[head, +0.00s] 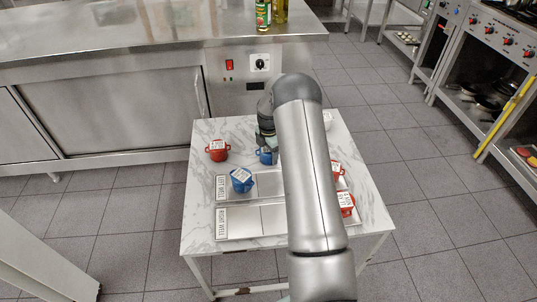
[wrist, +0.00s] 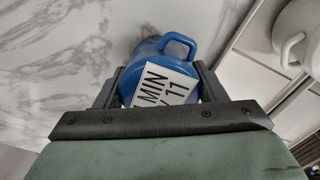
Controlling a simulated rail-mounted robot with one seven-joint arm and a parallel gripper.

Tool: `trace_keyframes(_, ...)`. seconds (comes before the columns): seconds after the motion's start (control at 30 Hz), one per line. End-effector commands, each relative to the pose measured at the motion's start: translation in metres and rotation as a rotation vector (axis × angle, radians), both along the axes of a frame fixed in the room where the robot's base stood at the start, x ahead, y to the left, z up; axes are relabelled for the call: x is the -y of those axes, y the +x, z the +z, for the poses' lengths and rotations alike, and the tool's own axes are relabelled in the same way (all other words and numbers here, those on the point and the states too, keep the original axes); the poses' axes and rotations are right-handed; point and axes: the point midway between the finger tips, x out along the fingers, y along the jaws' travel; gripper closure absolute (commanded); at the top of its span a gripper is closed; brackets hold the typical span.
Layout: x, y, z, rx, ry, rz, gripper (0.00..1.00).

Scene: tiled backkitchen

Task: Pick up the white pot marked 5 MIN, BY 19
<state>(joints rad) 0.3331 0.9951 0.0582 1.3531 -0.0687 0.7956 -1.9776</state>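A white pot (head: 328,120) stands at the back right of the marble table, mostly hidden behind my arm; its label cannot be read. A white pot with a handle (wrist: 300,38) also shows at the right edge of the wrist view. My gripper (head: 266,146) is at a blue pot (head: 267,157) at the back middle of the table. In the wrist view, my gripper's fingers (wrist: 160,75) are apart, one on each side of this blue pot (wrist: 165,52), whose label reads MIN and 11. Whether they press on it cannot be told.
Another blue pot (head: 241,180) sits on the upper labelled tray (head: 268,186). A second tray (head: 243,223) lies in front. A red pot (head: 217,150) stands at left; two red pots (head: 337,168) (head: 346,205) stand right of my arm. Marble is clear at the front left.

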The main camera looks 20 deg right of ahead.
Motion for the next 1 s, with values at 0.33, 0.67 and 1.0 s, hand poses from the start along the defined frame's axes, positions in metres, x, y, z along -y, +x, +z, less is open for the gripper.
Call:
trace_keyframes(0.33,0.000,0.001,0.002,0.002,-0.001,0.000,0.67)
trace_keyframes(0.67,0.001,0.001,0.035,0.005,-0.001,-0.001,0.67)
trace_keyframes(1.0,-0.020,-0.070,0.102,0.001,-0.001,-0.001,0.67)
